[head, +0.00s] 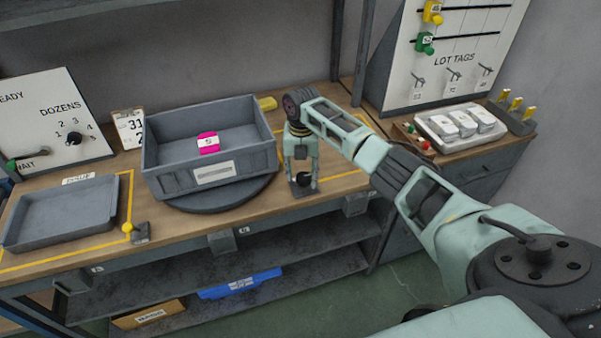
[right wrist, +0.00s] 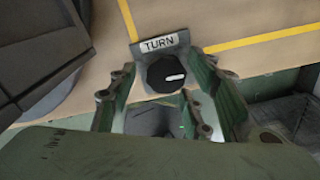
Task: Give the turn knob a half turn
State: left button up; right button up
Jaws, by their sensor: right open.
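The turn knob is a black round knob with a white pointer mark (right wrist: 166,76), under a plate that reads TURN (right wrist: 159,43) in the right wrist view. In the head view the knob (head: 303,179) sits at the bench's front edge, right of the turntable. My right gripper (head: 301,181) points down over it. In the right wrist view the open fingers (right wrist: 166,88) stand on either side of the knob, with gaps showing. Whether they touch it lower down I cannot tell. My left gripper is not in view.
A grey bin (head: 161,183) with a pink-banded item (head: 208,143) stands on a round dark turntable (head: 222,203), close left of my right gripper. A shallow grey tray (head: 62,216) and a small yellow-tipped lever (head: 136,232) are farther left. A white tray (head: 451,141) lies at right.

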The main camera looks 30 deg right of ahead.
aim_at(301, 176)
notch_tip(301, 176, up, 12)
jog(key=shift+f, duration=0.25)
jog(key=shift+a, duration=0.1)
dwell(0.4)
